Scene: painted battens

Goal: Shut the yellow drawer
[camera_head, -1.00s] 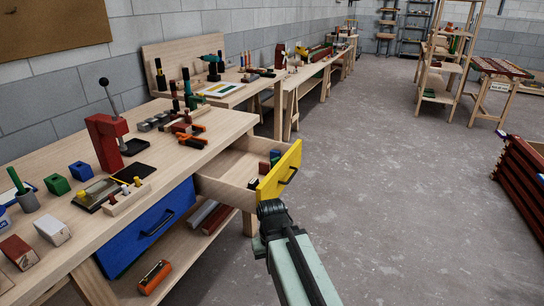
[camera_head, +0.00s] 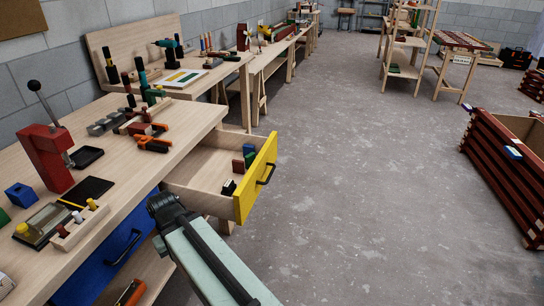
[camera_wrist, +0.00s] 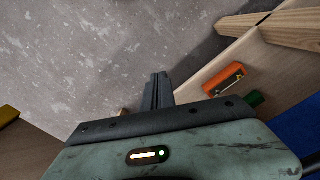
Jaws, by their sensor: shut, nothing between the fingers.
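The yellow drawer (camera_head: 257,178) stands open from the workbench, its yellow front with a black handle (camera_head: 266,173) standing out over the floor. Small blocks in red, green, blue and black lie inside it. A yellow edge at the far left of the wrist view (camera_wrist: 8,115) looks like part of its front. My gripper (camera_wrist: 160,78) is shut and empty in the wrist view, over the floor. In the head view my dark wrist is left of the yellow front, by the drawer's near corner; the fingertips are hidden there. I cannot tell whether anything touches.
A shut blue drawer (camera_head: 118,250) is left of my wrist. An orange tool (camera_wrist: 225,79) lies on the bench's lower shelf. The bench top holds a red press (camera_head: 48,158) and several small tools. A dark red slatted crate (camera_head: 495,160) stands at the right; the floor between is clear.

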